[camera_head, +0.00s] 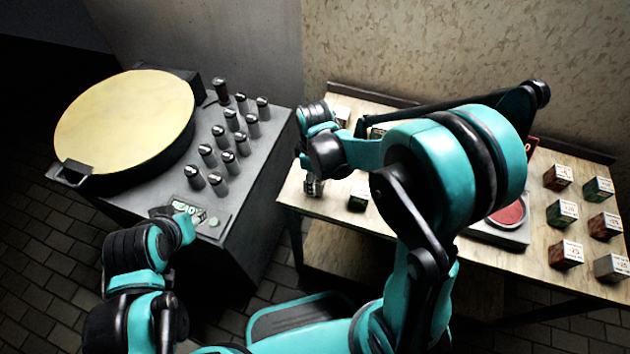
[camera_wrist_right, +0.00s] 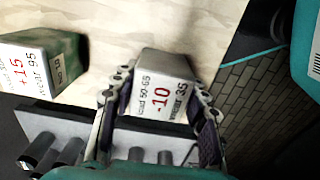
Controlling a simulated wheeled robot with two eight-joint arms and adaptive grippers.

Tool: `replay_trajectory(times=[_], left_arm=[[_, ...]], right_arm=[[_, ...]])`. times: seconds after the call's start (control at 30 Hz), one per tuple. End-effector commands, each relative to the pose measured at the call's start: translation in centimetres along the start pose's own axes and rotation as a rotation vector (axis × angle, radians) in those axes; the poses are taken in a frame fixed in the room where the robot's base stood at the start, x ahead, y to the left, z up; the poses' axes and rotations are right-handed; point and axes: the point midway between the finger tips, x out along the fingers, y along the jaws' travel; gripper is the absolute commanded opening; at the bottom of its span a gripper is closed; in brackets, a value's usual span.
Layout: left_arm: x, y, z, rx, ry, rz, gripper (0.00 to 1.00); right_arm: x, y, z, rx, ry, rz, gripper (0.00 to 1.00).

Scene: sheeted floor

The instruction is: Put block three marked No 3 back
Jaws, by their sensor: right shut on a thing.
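My right gripper (camera_wrist_right: 160,97) is shut on a grey-white block (camera_wrist_right: 168,68) whose face reads "-10", with a load range and "wear 35". Its number is not readable, so I cannot tell whether it is No 3. In the head view, my right gripper (camera_head: 313,186) is at the left end of the wooden table (camera_head: 400,222), partly hidden by my arm. It is too small there to tell whether the block touches the table. My left gripper (camera_head: 188,228) is beside the grey console; its fingers are not clear.
A green-sided block marked "+15" (camera_wrist_right: 45,62) stands beside the held one. Several blocks (camera_head: 562,213) stand at the table's right, near a red round pad (camera_head: 508,212). The grey console (camera_head: 250,165) carries a yellow disc (camera_head: 125,120), several dark pegs and a "READY" display (camera_head: 186,207).

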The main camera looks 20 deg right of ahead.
Motion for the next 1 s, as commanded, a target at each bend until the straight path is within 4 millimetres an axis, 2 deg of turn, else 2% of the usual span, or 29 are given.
replay_trajectory(times=[0.23,0.27,0.3,0.33,0.6,0.73,0.87,1.0], left_arm=[[0.2,0.0,0.1,0.000,0.000,0.000,0.40],[0.2,0.0,0.1,0.000,0.000,0.000,0.40],[0.1,0.0,0.1,0.000,0.000,0.000,0.40],[0.1,0.0,0.1,0.000,0.000,0.000,0.40],[0.1,0.0,0.1,0.000,0.000,0.000,0.40],[-0.3,0.0,-0.2,0.000,0.000,0.000,0.40],[-1.1,0.0,-0.8,0.000,0.000,0.000,0.40],[-2.2,0.0,-1.6,0.000,0.000,0.000,0.40]], right_arm=[[0.3,0.0,0.0,0.000,0.000,0.000,0.00],[0.3,0.0,0.0,0.000,0.000,0.000,0.49],[0.2,0.0,0.0,0.000,0.000,0.000,0.60],[0.2,0.0,0.0,0.000,0.000,0.000,0.65],[0.1,0.0,0.0,0.000,0.000,0.000,0.65],[-0.6,0.0,0.0,0.000,0.000,0.000,0.65],[-2.9,0.0,0.0,0.000,0.000,0.000,0.65],[-6.2,0.0,0.0,0.000,0.000,0.000,0.65]])
